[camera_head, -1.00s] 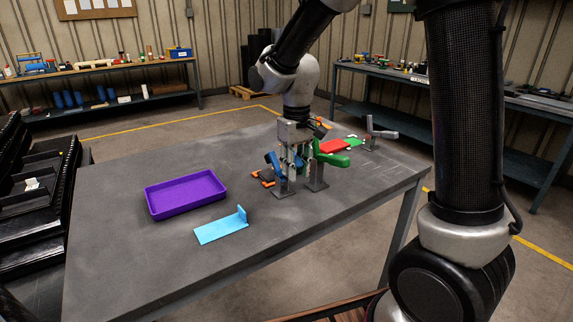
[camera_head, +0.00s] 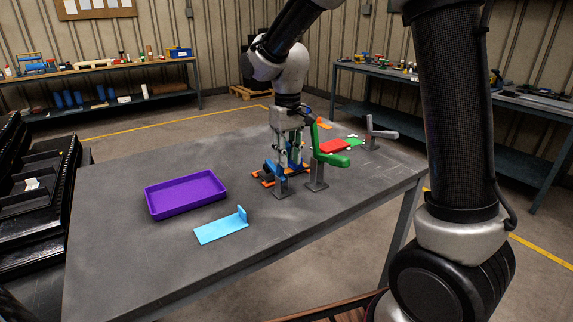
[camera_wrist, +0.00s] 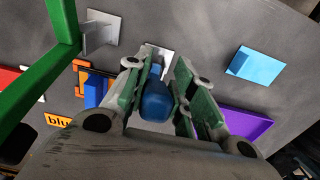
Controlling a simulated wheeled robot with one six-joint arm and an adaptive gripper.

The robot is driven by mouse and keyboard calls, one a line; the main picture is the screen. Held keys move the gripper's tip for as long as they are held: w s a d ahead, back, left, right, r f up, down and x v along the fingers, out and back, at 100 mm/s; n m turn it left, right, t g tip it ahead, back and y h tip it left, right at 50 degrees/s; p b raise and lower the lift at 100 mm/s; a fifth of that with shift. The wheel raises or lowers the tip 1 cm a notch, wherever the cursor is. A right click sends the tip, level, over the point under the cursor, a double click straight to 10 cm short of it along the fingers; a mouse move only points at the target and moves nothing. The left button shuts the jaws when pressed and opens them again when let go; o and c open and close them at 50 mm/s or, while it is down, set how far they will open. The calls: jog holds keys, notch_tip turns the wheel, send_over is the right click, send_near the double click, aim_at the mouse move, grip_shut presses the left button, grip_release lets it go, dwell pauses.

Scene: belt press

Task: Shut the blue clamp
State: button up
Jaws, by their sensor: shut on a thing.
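The blue clamp stands on the table on a grey foot (camera_head: 281,190). Its blue handle (camera_wrist: 155,103) shows between the fingers in the wrist view, and a bit of blue shows low beside the gripper in the head view. My gripper (camera_head: 288,163) is over the clamp with its fingers pointing down, shut on the handle; it also shows in the wrist view (camera_wrist: 163,78). The fingers hide much of the clamp.
The green clamp (camera_head: 331,158) stands close on the right, its upright near my gripper. A grey clamp (camera_head: 381,134), a red block (camera_head: 341,146) and a green piece lie farther back. A purple tray (camera_head: 186,209) and light-blue bracket (camera_head: 220,230) are to the left. The front table is clear.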

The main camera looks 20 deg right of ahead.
jog(key=shift+w+a+r, duration=0.15)
jog(key=shift+w+a, duration=0.05)
jog(key=shift+w, duration=0.45)
jog(key=shift+w+a+r, duration=0.15)
jog(key=shift+w+a, duration=0.05)
jog(key=shift+w, duration=0.45)
jog(key=shift+w+a+f, duration=0.1)
jog(key=shift+w+a, duration=0.1)
jog(key=shift+w, duration=0.35)
jog(key=shift+w+a, duration=0.15)
jog(key=shift+w, duration=0.4)
jog(key=o, duration=0.7)
jog(key=shift+s+r, duration=0.1)
jog(key=shift+r, duration=3.35)
